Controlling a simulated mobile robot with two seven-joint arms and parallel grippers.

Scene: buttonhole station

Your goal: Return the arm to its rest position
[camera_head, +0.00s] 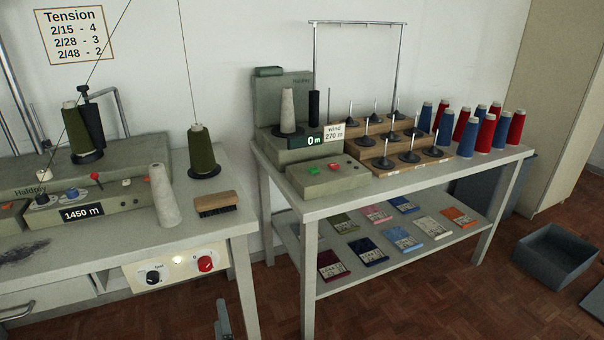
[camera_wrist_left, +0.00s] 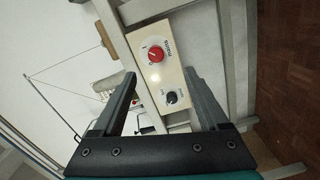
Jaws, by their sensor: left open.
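My left gripper (camera_head: 223,320) shows only as a small grey part at the bottom edge of the head view, in front of the left table. In the left wrist view my left gripper (camera_wrist_left: 161,82) is open, with its two dark fingers apart and nothing between them. Beyond the fingers is the control panel (camera_wrist_left: 161,62) with a red knob and a black knob. The same control panel (camera_head: 180,268) hangs under the front edge of the left table in the head view. My right gripper is not in view.
The left table (camera_head: 120,245) holds a winding machine, a grey cone (camera_head: 163,195), a green cone (camera_head: 202,150) and a brush (camera_head: 216,204). The right table (camera_head: 330,205) holds a second machine, a peg rack and red and blue cones. A grey bin (camera_head: 555,255) stands on the floor.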

